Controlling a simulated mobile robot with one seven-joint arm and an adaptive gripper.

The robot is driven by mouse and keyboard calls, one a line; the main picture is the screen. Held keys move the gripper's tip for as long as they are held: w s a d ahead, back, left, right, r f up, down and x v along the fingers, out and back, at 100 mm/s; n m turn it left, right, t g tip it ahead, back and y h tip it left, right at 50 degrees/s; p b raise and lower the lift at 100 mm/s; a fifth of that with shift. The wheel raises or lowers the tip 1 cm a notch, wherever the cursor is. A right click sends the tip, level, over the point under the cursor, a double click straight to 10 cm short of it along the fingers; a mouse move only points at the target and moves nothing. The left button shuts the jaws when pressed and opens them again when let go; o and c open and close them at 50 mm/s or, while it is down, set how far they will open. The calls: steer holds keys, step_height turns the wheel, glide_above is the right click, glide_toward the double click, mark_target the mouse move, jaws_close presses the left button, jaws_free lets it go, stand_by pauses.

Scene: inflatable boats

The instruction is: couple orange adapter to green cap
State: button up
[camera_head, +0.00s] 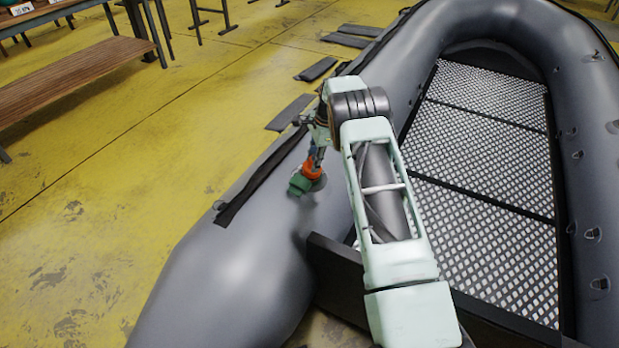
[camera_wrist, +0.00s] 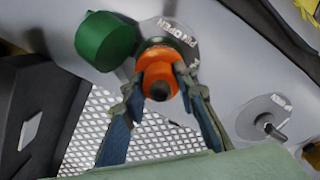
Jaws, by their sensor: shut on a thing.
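My gripper (camera_head: 314,152) is over the near side tube of the grey boat and is shut on the orange adapter (camera_head: 312,168). In the wrist view, my gripper (camera_wrist: 160,80) has its two blue fingers on either side of the orange adapter (camera_wrist: 158,66). The adapter is in front of a round grey valve plate with "OPEN" lettering; I cannot tell whether it is seated there. The green cap (camera_head: 299,185) is just below and left of the adapter. In the wrist view, the green cap (camera_wrist: 104,41) lies to the adapter's upper left, close beside it.
The grey inflatable boat (camera_head: 225,275) fills the middle and right. A second round fitting (camera_wrist: 258,117) is to the right in the wrist view. A dark board (camera_head: 335,265) crosses the boat. A wooden bench (camera_head: 75,75) stands at upper left. The yellow floor at left is mostly clear.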

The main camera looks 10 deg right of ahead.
steer(key=shift+w+a+f+b, duration=0.1)
steer(key=shift+a+f+b, duration=0.05)
steer(key=shift+f+b, duration=0.6)
stand_by(0.5)
steer(key=shift+f, duration=0.1)
stand_by(0.3)
steer(key=m, duration=0.4)
steer(key=shift+m+p, duration=0.3)
steer(key=shift+m, duration=1.8)
steer(key=m, duration=0.4)
steer(key=shift+f, duration=0.1)
